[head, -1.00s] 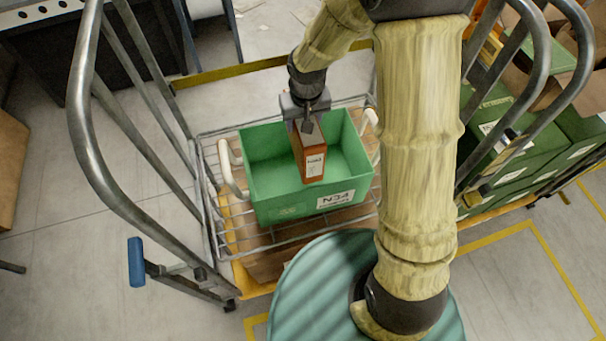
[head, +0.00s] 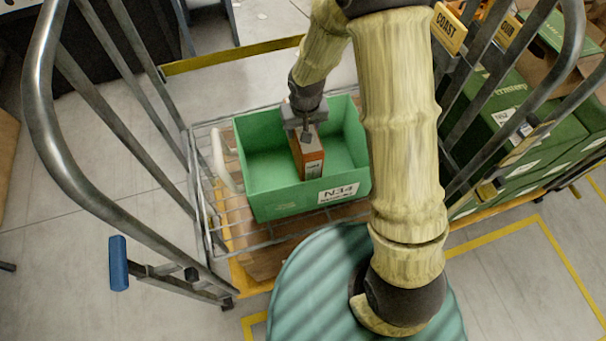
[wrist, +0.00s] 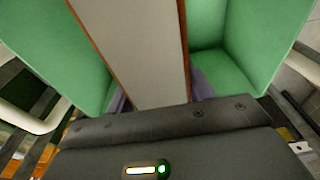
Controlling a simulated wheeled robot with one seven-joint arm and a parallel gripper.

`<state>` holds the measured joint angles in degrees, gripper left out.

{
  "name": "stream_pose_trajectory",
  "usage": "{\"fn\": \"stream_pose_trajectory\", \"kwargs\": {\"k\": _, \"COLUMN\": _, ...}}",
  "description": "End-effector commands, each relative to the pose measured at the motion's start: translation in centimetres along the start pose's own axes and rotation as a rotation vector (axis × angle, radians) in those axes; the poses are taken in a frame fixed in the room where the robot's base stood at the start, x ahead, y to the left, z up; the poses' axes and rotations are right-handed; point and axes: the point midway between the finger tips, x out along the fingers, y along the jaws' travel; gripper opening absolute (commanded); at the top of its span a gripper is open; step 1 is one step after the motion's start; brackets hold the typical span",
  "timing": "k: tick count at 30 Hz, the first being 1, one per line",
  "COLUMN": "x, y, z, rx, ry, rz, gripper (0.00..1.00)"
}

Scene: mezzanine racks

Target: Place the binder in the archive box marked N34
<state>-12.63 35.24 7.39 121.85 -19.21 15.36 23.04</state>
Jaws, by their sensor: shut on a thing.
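The binder (head: 312,160) is orange-brown with a pale label on its spine. My gripper (head: 305,132) is shut on its top end. The binder is upright, inside the opening of the green archive box (head: 262,205), whose front label reads N34. The wrist view shows the binder (wrist: 135,45) between my gripper's fingers (wrist: 160,100), with green box walls on both sides. Whether the binder's lower edge touches the box floor is hidden by the front wall.
The box stands in a wire basket (head: 215,200) on a cart with grey metal rails (head: 40,110). More green boxes (head: 520,130) stand at the right behind rails with signs. The inside of the N34 box is otherwise empty where visible.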

Motion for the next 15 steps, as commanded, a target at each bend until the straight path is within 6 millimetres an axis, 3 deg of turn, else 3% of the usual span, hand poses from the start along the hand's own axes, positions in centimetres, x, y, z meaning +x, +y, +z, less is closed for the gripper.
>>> {"fn": "stream_pose_trajectory", "kwargs": {"k": 8, "x": 0.4, "y": 0.0, "z": 0.1, "rx": -0.001, "ry": -0.001, "rz": 0.0, "gripper": 0.0}}
{"fn": "stream_pose_trajectory", "kwargs": {"k": 15, "x": 4.1, "y": -0.1, "z": 0.7, "rx": -0.002, "ry": -0.004, "rz": 0.001, "gripper": 0.0}}
